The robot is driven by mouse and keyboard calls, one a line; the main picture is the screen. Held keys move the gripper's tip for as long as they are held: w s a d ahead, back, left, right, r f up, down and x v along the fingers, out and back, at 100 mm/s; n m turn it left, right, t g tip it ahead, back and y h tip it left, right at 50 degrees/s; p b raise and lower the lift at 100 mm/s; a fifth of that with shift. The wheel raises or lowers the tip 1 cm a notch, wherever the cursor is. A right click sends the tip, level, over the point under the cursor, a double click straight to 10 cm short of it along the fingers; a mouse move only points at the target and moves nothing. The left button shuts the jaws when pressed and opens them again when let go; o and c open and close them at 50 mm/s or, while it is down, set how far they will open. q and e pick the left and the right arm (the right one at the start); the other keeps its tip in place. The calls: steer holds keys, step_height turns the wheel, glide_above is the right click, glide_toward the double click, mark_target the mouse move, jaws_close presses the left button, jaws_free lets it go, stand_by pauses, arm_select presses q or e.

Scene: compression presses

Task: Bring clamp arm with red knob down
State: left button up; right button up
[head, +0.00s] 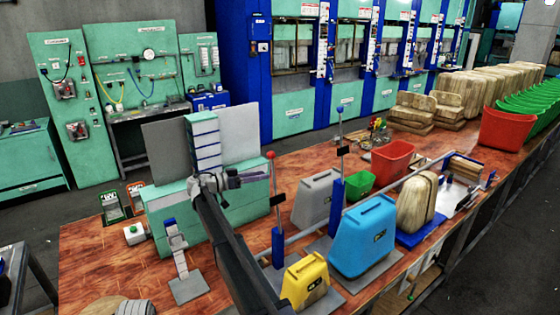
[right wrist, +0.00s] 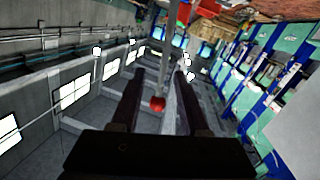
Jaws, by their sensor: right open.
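The clamp arm with the red knob (head: 270,155) stands upright on the workbench, its thin grey rod rising from a blue lower part (head: 278,246). My right gripper (head: 266,176) is in front of the teal press block and points right toward the rod just below the knob. In the right wrist view the red knob (right wrist: 158,103) shows between the two dark fingers (right wrist: 163,85). They are apart, and I cannot tell whether either one touches it. My left gripper is not in view.
A second upright rod with a blue knob (head: 339,111) stands to the right. The bench (head: 105,262) is fairly clear at left.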

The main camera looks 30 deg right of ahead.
steer(key=d+r, duration=0.1)
steer(key=d, duration=0.8)
steer(key=shift+r+m+h, duration=0.3)
steer(key=shift+r+m, duration=0.05)
steer(key=shift+m, duration=0.05)
steer(key=shift+c, duration=0.2)
jaws_close()
stand_by(1.0)
